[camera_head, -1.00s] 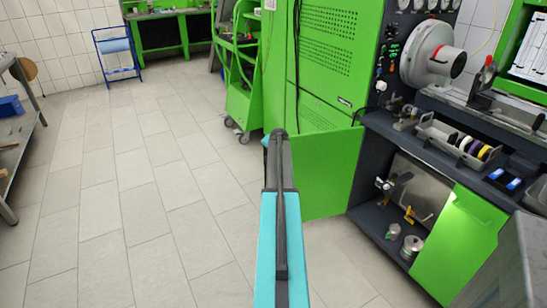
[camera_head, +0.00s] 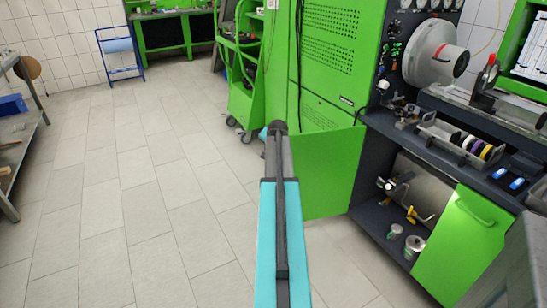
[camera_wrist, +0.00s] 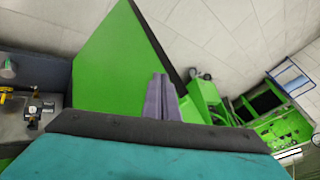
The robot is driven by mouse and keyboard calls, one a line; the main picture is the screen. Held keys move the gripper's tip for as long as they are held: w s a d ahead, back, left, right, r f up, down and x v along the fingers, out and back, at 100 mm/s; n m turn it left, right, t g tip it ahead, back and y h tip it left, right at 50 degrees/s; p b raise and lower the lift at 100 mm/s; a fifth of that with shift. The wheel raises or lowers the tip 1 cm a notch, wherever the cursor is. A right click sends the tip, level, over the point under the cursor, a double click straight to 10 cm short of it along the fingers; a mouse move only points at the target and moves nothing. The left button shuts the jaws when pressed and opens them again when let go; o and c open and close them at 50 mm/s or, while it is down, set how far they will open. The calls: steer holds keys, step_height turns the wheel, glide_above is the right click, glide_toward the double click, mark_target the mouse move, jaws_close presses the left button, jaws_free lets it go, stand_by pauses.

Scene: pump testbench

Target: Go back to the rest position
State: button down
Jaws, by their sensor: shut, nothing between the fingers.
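My gripper (camera_wrist: 162,98) shows in the wrist view as two grey-purple fingers close together, shut and empty. It stands above the floor, in front of a green panel as seen there. In the head view my teal and dark arm reaches forward from the bottom middle; the fingers cannot be made out there.
The green pump testbench (camera_head: 325,60) stands just right of my arm, with an open lower cabinet and green door (camera_head: 462,240). A green trolley (camera_head: 243,80) stands behind. A workbench (camera_head: 22,135) is at the left edge. The tiled floor (camera_head: 130,200) between is clear.

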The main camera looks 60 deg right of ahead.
steer(key=shift+s+a+r, duration=0.1)
steer(key=shift+a+r, duration=0.35)
steer(key=shift+r, duration=0.1)
